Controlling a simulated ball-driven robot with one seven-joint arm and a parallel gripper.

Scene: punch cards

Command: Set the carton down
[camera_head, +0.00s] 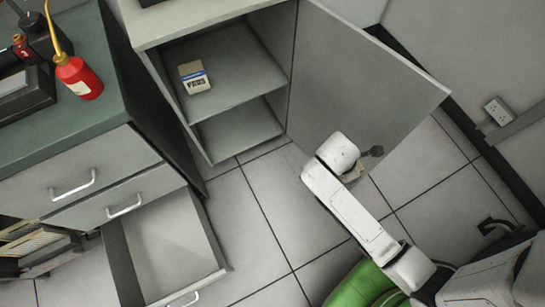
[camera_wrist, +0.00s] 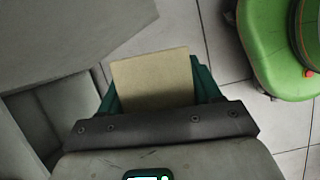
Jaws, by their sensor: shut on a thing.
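A plain tan carton (camera_wrist: 152,80) is held between the two green fingers of my gripper (camera_wrist: 155,88) in the wrist view. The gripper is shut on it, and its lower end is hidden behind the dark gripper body. In the head view only a small tan piece of the held carton (camera_head: 353,173) shows beside my white wrist, in front of the open cabinet door (camera_head: 350,75). Another small carton (camera_head: 194,77), pale with a blue and white label, lies on the upper shelf (camera_head: 245,70) of the open cabinet, apart from my gripper.
The cabinet's lower shelf (camera_head: 240,130) looks empty. A drawer (camera_head: 165,245) stands pulled out at the lower left and looks empty. A red bottle (camera_head: 78,78) stands on the green-topped counter (camera_head: 95,110). Tiled floor (camera_head: 265,200) lies clear between the drawer and my arm.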

